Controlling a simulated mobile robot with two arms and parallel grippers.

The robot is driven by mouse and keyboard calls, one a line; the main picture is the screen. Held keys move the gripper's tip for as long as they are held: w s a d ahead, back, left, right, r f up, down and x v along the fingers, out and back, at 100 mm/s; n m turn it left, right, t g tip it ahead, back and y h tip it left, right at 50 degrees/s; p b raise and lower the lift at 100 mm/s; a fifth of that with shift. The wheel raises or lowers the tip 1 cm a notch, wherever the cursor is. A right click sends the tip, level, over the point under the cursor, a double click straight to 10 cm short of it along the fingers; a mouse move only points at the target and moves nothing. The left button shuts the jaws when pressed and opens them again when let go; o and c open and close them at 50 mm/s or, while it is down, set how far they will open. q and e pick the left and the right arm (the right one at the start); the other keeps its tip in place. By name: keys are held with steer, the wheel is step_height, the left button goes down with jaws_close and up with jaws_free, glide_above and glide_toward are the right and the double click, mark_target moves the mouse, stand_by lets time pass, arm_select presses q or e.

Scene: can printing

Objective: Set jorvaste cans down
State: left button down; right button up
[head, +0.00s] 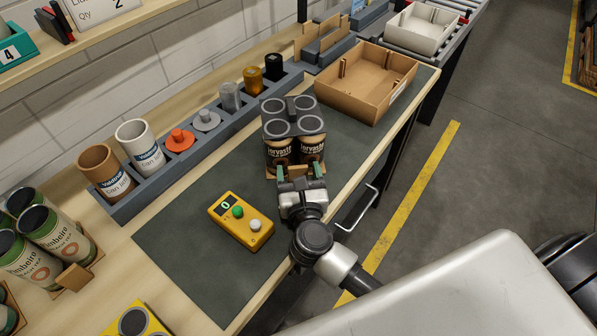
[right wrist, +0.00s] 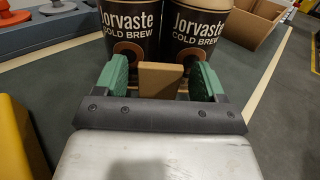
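A pack of dark Jorvaste Cold Brew cans (head: 294,135) stands upright on the dark mat, with a grey holder over the can tops. The labels of two cans (right wrist: 130,30) fill the top of the right wrist view. A tan wooden tab (right wrist: 160,77) sticks out from the pack's near side. My right gripper (head: 301,172) is at that near side. In the right wrist view its green fingers (right wrist: 160,80) stand on both sides of the tab, with a gap at each side. It is open. My left gripper is not in view.
A yellow device (head: 241,221) with green and white buttons lies left of my right gripper. An open cardboard box (head: 366,82) is behind the pack to the right. A grey rack (head: 185,158) holds cups and small parts. Green-topped cans (head: 45,246) stand at lower left. The mat (head: 185,255) is bare at front left.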

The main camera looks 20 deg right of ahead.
steer(key=shift+r, duration=0.3)
steer(key=b+v, duration=0.1)
steer(key=v, duration=0.6)
steer(key=b+v, duration=0.1)
steer(key=v, duration=0.3)
steer(key=shift+s+a+f+b, duration=0.1)
steer(key=shift+s+f+b, duration=0.15)
steer(key=shift+f+b, duration=0.1)
steer(key=shift+s+r, duration=0.15)
steer(key=shift+s, duration=0.1)
